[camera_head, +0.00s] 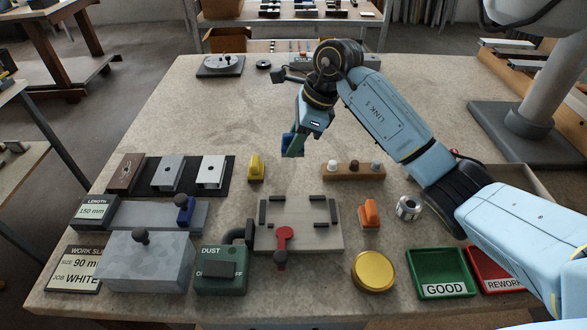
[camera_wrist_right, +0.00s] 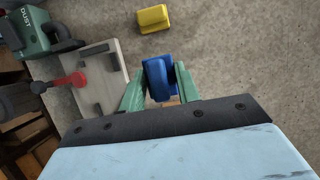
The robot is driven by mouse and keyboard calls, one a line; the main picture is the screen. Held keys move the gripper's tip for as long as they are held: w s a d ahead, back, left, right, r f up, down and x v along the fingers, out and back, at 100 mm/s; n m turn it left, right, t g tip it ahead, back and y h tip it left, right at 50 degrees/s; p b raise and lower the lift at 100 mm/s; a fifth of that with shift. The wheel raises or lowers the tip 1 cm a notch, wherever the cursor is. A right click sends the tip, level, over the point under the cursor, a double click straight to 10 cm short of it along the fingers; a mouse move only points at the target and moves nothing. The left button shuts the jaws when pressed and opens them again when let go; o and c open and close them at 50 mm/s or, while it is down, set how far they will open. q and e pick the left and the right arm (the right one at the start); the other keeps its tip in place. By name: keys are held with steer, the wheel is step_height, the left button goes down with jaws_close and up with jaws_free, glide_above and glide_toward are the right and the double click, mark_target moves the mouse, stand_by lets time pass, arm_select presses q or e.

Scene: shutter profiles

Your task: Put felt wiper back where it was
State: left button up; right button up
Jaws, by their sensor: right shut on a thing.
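My right gripper (camera_head: 294,147) hangs over the middle of the table, fingers pointing down. It is shut on a blue block (camera_wrist_right: 158,78), which looks like the felt wiper. In the right wrist view the block sits between the two green fingers. In the head view only a little of its blue shows, the rest hidden by the fingers. It seems to be held above the bare tabletop, behind the grey fixture board (camera_head: 325,240). A similarly shaped yellow block (camera_head: 256,167) stands to the left and nearer. An orange block (camera_head: 369,214) stands right of the board. My left gripper is not in view.
A wooden rack (camera_head: 353,172) with small knobs stands right of the gripper. Metal profiles (camera_head: 171,173) lie at left. A green dust box (camera_head: 221,271), yellow round tin (camera_head: 373,271), green GOOD tray (camera_head: 441,270) and red REWORK tray (camera_head: 495,268) line the front. The table's back middle is mostly clear.

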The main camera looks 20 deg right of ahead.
mark_target(288, 175)
step_height(288, 175, down, 3)
steer(key=shift+r, duration=0.1)
steer(key=shift+f, duration=2.15)
arm_select(q)
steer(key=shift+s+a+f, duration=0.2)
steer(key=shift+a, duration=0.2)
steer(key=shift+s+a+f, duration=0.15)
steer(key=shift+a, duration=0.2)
steer(key=shift+b, duration=0.3)
arm_select(e)
steer(key=shift+f, duration=0.15)
steer(key=o, duration=0.9)
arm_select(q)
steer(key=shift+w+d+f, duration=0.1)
arm_select(e)
steer(key=shift+o, duration=0.2)
